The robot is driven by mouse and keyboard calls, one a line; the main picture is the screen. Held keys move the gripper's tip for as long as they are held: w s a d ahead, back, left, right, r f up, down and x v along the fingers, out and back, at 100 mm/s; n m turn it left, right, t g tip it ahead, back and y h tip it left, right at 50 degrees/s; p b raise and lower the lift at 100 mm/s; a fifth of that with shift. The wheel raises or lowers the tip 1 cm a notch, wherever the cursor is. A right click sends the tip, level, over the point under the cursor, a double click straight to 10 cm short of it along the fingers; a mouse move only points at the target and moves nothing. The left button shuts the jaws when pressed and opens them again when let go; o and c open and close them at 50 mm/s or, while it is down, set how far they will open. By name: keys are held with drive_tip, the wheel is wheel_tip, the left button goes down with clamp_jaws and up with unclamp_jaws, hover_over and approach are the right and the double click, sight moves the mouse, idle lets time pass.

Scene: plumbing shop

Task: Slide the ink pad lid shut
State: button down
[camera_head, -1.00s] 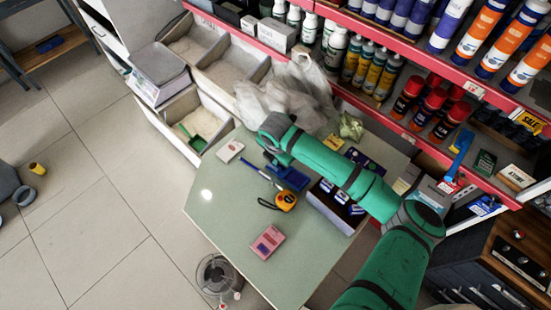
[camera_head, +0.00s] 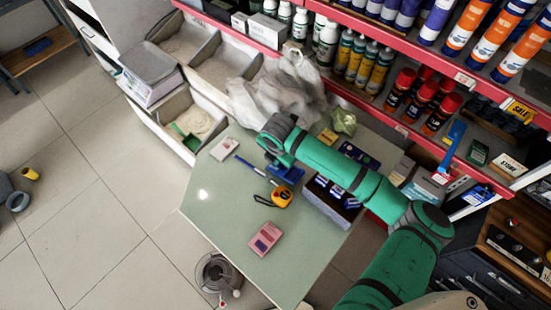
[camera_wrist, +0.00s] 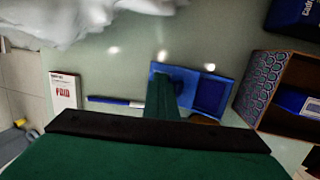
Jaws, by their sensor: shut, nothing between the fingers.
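The blue ink pad (camera_head: 291,174) lies on the pale green table, partly behind my wrist in the head view. In the wrist view, the ink pad (camera_wrist: 212,94) shows a darker recessed surface on its right part. Its left part is a lighter blue, and I cannot clearly tell the lid from the base there. My gripper (camera_wrist: 167,80) is shut and empty, with its narrow green end over the left part of the ink pad. Whether it touches the lid is unclear. In the head view my gripper (camera_head: 274,160) is mostly hidden by my wrist.
A blue-and-white pen (camera_head: 250,166) lies left of the pad, and a yellow tape measure (camera_head: 282,197) lies in front. A patterned open box (camera_wrist: 262,87) stands close on the right. A white card box (camera_wrist: 64,92) is at left. Plastic bags (camera_head: 280,95) lie behind.

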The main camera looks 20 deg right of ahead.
sight(288, 171)
drive_tip(key=shift+g, duration=0.3)
drive_tip(key=shift+s+d+f, duration=0.2)
drive_tip(key=shift+s+d, duration=0.3)
drive_tip(key=shift+s, duration=0.35)
drive_tip(key=shift+s+d+f, duration=0.15)
drive_tip(key=shift+s+d, duration=0.3)
drive_tip(key=shift+s, duration=0.4)
drive_tip(key=shift+s+d+f, duration=0.2)
drive_tip(key=shift+s+d, duration=0.3)
drive_tip(key=shift+s, duration=0.35)
drive_tip(key=shift+w+a, duration=0.15)
drive_tip(key=shift+w, duration=0.05)
drive_tip(key=shift+w+r, duration=0.15)
drive_tip(key=shift+r, duration=1.7)
drive_tip(key=shift+w+r, duration=0.1)
drive_tip(key=shift+r, duration=1.7)
